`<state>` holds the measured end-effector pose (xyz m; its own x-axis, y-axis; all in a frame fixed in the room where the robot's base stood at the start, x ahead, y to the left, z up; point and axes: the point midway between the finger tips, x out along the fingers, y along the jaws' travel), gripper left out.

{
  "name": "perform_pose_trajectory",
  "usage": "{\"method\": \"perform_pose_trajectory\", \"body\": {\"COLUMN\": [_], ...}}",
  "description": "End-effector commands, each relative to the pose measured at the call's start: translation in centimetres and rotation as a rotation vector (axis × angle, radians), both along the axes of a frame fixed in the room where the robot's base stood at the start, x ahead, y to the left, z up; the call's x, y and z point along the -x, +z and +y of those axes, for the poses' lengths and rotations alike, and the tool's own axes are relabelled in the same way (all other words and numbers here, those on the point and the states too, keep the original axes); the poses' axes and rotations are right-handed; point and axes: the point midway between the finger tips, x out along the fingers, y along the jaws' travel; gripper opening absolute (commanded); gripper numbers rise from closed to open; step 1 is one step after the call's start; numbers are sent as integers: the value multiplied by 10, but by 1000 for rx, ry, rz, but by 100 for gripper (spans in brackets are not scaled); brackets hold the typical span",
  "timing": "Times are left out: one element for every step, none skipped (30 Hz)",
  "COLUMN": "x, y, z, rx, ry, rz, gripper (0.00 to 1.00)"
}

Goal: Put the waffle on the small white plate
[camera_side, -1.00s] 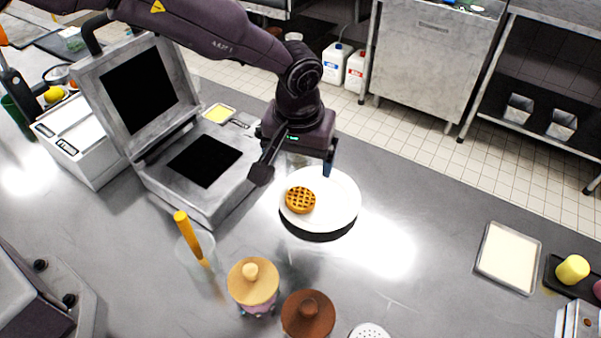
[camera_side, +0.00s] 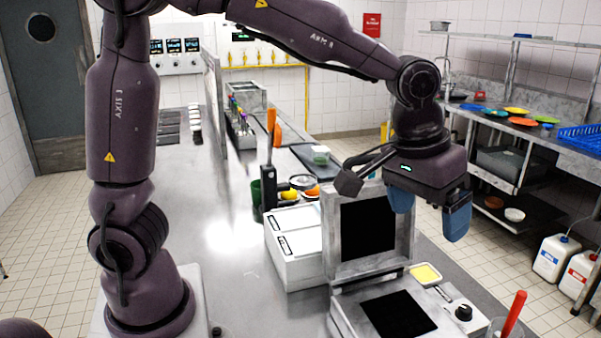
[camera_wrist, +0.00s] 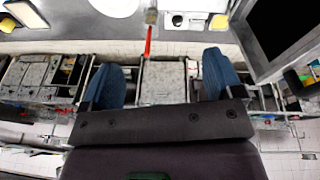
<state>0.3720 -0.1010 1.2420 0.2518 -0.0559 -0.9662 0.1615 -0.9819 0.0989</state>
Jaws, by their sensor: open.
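My gripper (camera_side: 430,212) hangs in the air beside the raised lid of the waffle maker. Its two blue fingers are spread, with nothing between them. They also show spread in the wrist view (camera_wrist: 164,80). No waffle is visible in either current view. A round white surface (camera_wrist: 115,6) is cut off by the top edge of the wrist view; it may be a plate, but I cannot tell its size or what is on it.
The waffle maker's lid (camera_side: 337,262) stands open. A red handle (camera_side: 514,313) rises at the lower right and shows in the wrist view (camera_wrist: 148,42). A white appliance (camera_side: 295,245) stands left of the lid. White jugs (camera_side: 553,258) are at right.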

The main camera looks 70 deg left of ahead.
Motion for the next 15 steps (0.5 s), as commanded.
{"method": "perform_pose_trajectory", "body": {"x": [19,29,44,55,66,81,93,103,117,126,135,145,152,157,164], "y": [16,23,30,34,38,42,44,45,46,45,44,43,42,40,38], "z": [18,26,37,45,52,61,67,72,79,83,86,90,93,95,97], "rx": [5,3,1,-4,-8,-16,-24,-32,-43,-53,-62,-74,-83,-91,-99], "ry": [-9,-18,-30,-41,-51,-64,-73,-83,-94,-102,-109,-119,-125,-130,-136], "rz": [-32,-47,-67,-82,-98,-118,-133,-147,-165,-178,-189,-201,-211,-218,-226], "gripper": [86,86,86,86,86,86,86,86,86,86,86,86,86,86,86]}}
